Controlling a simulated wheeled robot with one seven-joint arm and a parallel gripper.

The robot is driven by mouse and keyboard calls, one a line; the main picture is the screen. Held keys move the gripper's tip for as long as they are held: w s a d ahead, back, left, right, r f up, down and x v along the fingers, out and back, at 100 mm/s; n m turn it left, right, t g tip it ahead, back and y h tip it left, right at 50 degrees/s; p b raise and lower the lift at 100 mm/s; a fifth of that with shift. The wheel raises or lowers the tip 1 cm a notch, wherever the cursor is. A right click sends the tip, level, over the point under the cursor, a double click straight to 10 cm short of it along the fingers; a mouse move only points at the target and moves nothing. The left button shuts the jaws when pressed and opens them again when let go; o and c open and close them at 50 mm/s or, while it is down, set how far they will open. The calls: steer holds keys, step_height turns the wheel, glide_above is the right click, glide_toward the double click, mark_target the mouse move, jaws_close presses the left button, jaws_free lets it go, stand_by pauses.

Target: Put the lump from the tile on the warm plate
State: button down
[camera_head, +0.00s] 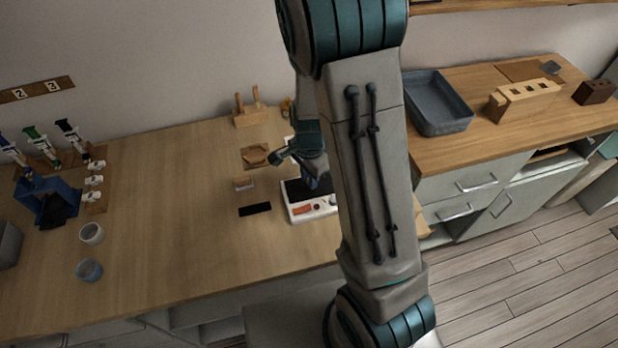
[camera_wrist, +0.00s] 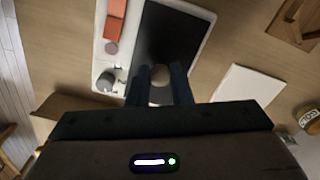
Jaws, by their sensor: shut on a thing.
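My gripper (camera_head: 318,182) is over the warm plate, pointing down; the arm partly hides it. In the wrist view my gripper (camera_wrist: 162,78) is shut on a small pale, rounded lump (camera_wrist: 160,76). The warm plate (camera_head: 292,190) has a black top in a white body with an orange display and a knob; its black top (camera_wrist: 175,35) lies under the lump in the wrist view. I cannot tell whether the lump touches it. A white, flat square, likely the tile (camera_wrist: 248,84), lies beside the plate with nothing on it in the part that shows.
A wooden board with a hexagonal piece (camera_head: 255,157), a small block (camera_head: 244,184) and a black strip (camera_head: 255,209) lie left of the plate. Two cups (camera_head: 90,234) and a blue bin (camera_head: 48,200) are farther left. Bare table lies between. A grey tray (camera_head: 437,102) sits on the right counter.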

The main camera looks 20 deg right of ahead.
steer(key=shift+f, duration=0.65)
steer(key=shift+f, duration=0.2)
steer(key=c, duration=1.3)
jaws_free()
steer(key=shift+r, duration=0.1)
